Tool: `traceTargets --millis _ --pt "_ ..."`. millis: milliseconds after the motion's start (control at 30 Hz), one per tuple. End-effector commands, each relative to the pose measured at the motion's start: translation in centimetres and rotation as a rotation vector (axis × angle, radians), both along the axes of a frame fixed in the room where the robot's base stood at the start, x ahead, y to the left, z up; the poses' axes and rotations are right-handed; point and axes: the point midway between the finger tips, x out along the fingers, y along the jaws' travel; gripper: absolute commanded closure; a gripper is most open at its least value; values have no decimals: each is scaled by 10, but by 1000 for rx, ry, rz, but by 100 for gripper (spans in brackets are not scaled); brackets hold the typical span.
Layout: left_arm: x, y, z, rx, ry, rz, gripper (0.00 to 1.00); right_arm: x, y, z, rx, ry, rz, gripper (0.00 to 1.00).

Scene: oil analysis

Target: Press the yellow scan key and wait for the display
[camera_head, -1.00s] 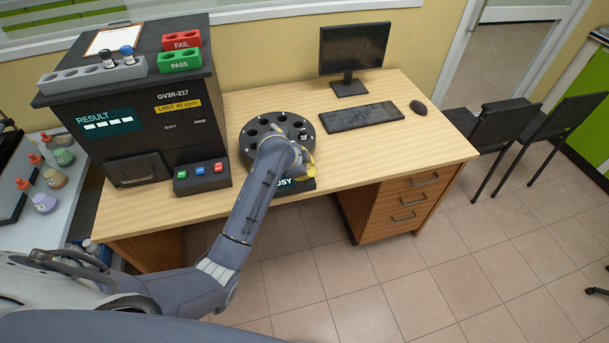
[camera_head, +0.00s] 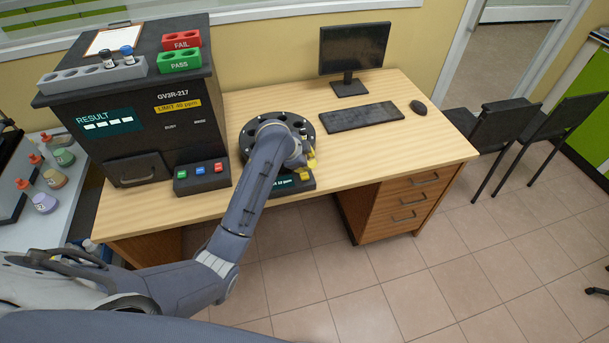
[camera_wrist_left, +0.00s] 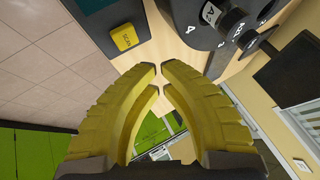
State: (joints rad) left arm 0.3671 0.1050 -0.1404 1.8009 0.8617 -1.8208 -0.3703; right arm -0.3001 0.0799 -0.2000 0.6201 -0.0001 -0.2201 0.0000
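The yellow scan key (camera_wrist_left: 125,37) sits on a dark base at the top of the left wrist view. In the head view the key (camera_head: 304,176) is a small yellow patch beside my gripper. My left gripper (camera_wrist_left: 159,69) has yellow fingers with tips nearly together and nothing between them. In the head view it (camera_head: 311,160) is just above the key, apart from it as the wrist view shows. The small display (camera_head: 285,182) shows white text ending in "ppm"; my arm hides part of it. My right gripper is not in view.
A round black carousel (camera_head: 250,131) with numbered holes stands behind my wrist. The black analyser (camera_head: 150,110) with coloured buttons is to the left. A keyboard (camera_head: 361,116), monitor (camera_head: 353,48) and mouse (camera_head: 418,107) are behind to the right.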

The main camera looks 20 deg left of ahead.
Motion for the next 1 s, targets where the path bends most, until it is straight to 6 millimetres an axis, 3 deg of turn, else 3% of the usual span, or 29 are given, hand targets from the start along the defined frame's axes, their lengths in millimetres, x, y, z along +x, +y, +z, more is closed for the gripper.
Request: traceTargets --millis 333,1000 --pt "0 0 23 0 -1 0 100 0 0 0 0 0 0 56" --pt "0 0 25 0 -1 0 100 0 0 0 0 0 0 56"
